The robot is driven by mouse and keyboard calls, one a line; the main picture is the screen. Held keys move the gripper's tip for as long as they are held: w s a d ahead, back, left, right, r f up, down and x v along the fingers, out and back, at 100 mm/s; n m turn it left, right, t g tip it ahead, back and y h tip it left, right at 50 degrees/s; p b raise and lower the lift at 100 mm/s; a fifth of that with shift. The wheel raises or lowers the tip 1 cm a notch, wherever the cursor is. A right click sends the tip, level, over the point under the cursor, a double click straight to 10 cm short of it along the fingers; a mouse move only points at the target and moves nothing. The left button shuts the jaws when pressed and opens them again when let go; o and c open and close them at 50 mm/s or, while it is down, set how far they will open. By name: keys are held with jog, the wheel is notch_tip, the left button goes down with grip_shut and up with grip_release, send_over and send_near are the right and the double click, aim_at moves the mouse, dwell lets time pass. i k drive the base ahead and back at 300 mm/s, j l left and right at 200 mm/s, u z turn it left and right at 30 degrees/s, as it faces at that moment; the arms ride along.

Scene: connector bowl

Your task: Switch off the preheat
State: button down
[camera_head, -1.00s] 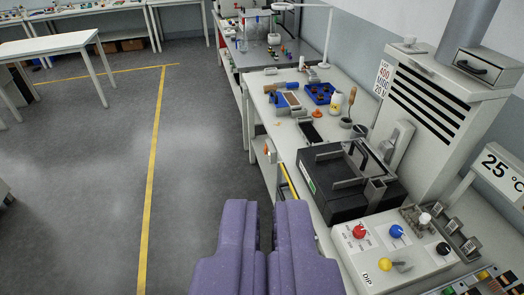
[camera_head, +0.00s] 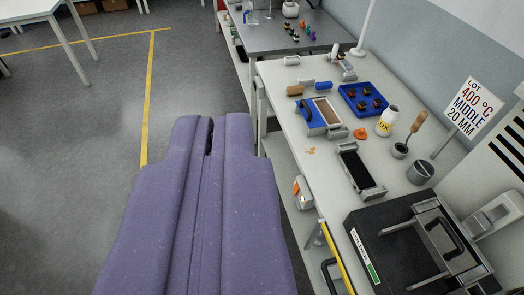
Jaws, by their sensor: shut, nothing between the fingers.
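My gripper (camera_head: 212,122) is shut and empty, its two purple fingers side by side over the floor, left of the bench. In the head camera view, a black box-shaped unit (camera_head: 385,240) with a metal frame and handle on top stands at the lower right. A small label (camera_head: 364,255) with a green end is on its left side; I cannot read it surely. No preheat switch can be made out. The panel with red, blue, yellow and black knobs is out of view now.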

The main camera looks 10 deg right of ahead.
aim_at(296, 188)
jog(key=i+j+u, duration=0.15)
jog(key=i, duration=1.25)
